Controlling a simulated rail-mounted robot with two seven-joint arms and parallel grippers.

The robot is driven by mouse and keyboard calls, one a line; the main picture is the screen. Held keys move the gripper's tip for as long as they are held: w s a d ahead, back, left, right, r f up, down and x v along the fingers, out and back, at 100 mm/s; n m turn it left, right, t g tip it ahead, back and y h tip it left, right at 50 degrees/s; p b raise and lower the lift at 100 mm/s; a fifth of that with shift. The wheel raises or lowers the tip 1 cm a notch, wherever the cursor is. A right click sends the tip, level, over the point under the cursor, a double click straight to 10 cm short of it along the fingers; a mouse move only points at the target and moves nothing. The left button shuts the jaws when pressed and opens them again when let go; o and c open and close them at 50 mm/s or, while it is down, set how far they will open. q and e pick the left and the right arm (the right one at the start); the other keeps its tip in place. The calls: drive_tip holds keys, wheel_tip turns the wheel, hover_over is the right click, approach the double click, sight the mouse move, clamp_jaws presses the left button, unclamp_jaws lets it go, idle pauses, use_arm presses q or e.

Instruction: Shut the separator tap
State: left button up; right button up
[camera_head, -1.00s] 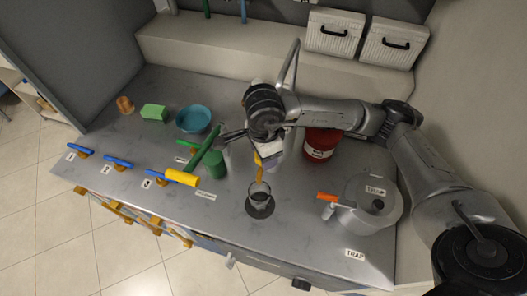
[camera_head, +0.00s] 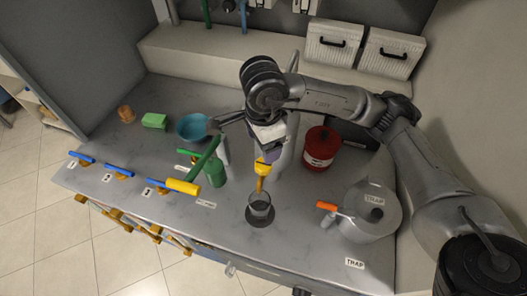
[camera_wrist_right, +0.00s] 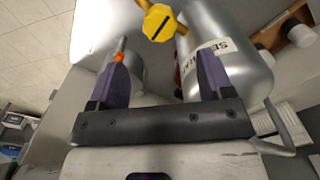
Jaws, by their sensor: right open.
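The separator is a metal cylinder lettered "SE…" (camera_wrist_right: 228,60), cut off by the label's angle in the right wrist view. Its yellow tap has an octagonal knob with a dark slanting slot (camera_wrist_right: 160,23), at the top of that view. In the head view the yellow tap (camera_head: 262,167) shows just below my right gripper (camera_head: 268,153), above a glass (camera_head: 260,205). My right gripper's purple fingers (camera_wrist_right: 165,65) are spread apart, with nothing clearly held between them; the knob lies beyond their tips. My arm hides much of the separator in the head view. My left gripper is not in view.
A metal trap pot (camera_head: 370,212) with an orange handle stands at right, near a red canister (camera_head: 320,148).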

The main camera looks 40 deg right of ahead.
drive_tip(key=shift+r+p, duration=0.4)
drive_tip(key=shift+r, duration=2.05)
